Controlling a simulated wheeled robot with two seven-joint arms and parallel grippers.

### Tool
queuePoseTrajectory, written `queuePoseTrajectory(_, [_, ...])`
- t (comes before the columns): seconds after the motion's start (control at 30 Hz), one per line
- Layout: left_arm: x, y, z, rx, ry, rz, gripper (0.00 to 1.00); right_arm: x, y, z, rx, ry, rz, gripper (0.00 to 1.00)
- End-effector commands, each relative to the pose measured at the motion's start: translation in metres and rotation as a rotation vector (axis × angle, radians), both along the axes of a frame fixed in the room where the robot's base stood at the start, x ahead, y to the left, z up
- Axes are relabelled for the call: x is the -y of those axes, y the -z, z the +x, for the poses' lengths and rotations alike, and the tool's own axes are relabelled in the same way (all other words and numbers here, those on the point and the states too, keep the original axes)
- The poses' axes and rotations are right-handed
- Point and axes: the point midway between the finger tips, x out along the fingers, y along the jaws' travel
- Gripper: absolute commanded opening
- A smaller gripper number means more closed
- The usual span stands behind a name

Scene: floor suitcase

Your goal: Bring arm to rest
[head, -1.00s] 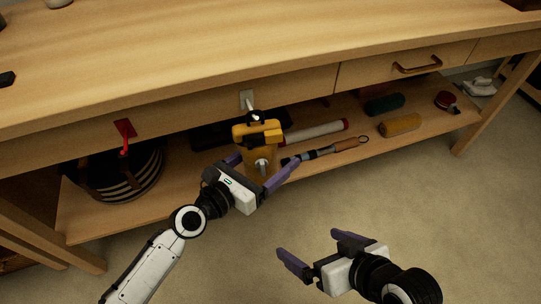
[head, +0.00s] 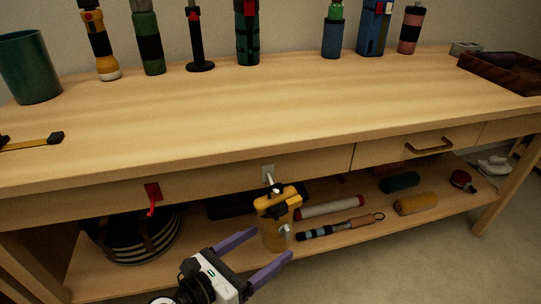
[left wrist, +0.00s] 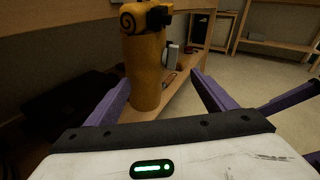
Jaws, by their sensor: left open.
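My left gripper (head: 274,242) is open at the bottom of the head view, in front of a yellow bottle (head: 274,237) with a yellow and black top. In the left wrist view the bottle (left wrist: 145,70) shows between and beyond the open purple fingers of this gripper (left wrist: 160,82). I cannot tell whether the fingers reach beside it. The bottle is just below a pale hook (head: 269,174) on the bench front; whether it hangs or stands is unclear. My right gripper is out of the head view; purple finger parts at the right edge of the left wrist view look like its own.
The wooden bench (head: 240,105) overhangs a lower shelf (head: 350,232). Several bottles and a teal cup (head: 30,68) stand on top. Floor at lower right is clear.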

Motion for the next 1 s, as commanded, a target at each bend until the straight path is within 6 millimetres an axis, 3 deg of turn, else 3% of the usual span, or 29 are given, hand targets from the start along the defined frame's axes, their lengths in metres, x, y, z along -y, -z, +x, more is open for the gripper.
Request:
queuePoseTrajectory(0.17, [-0.001,-0.006,-0.004,0.037,0.003,0.050,0.77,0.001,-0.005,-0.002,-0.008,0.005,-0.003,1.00])
queuePoseTrajectory(0.27, [-0.005,-0.017,-0.014,0.145,0.016,0.200,0.77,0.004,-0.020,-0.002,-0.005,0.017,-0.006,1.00])
queuePoseTrajectory(0.47, [-0.024,-0.034,-0.055,0.503,0.141,0.795,0.77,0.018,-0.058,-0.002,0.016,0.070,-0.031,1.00])
queuePoseTrajectory(0.67, [-0.057,-0.047,-0.105,0.866,0.429,1.460,0.77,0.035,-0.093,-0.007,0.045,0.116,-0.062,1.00])
queuePoseTrajectory(0.8, [-0.087,-0.057,-0.141,1.090,0.737,1.861,0.77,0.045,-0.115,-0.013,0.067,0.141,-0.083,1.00])
queuePoseTrajectory(1.0, [-0.123,-0.067,-0.179,1.311,1.151,2.185,0.77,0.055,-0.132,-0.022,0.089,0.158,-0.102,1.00])
